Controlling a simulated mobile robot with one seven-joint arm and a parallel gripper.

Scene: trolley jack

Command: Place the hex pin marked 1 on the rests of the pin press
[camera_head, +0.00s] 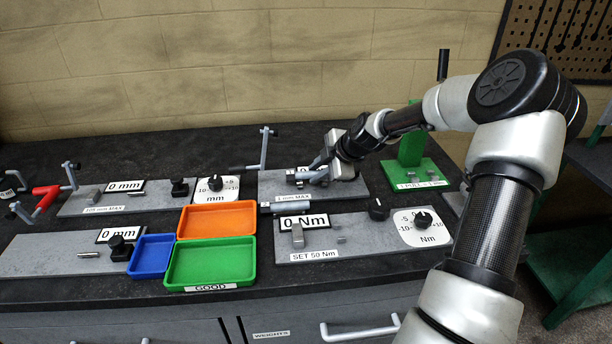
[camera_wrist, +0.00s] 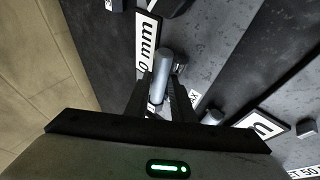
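The green pin press (camera_head: 412,150) stands at the back right, with small grey rests (camera_head: 411,177) on its base and a dark upright lever (camera_head: 442,66). My gripper (camera_head: 312,171) is low over the back middle grey plate (camera_head: 350,187), left of the press. A grey pin-like cylinder (camera_wrist: 162,72) lies between my fingers in the wrist view. I cannot tell whether the fingers touch it or stand apart from it. Another grey cylinder (camera_head: 271,207) lies at that plate's front left corner. No mark 1 can be read on any part.
Orange (camera_head: 217,220), green (camera_head: 210,263) and blue (camera_head: 151,257) trays stand front left of my gripper. A 0 Nm gauge plate (camera_head: 350,235) lies in front, with knobs and a dial. A thin upright post (camera_head: 265,147) stands behind. Other gauge plates lie at left.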

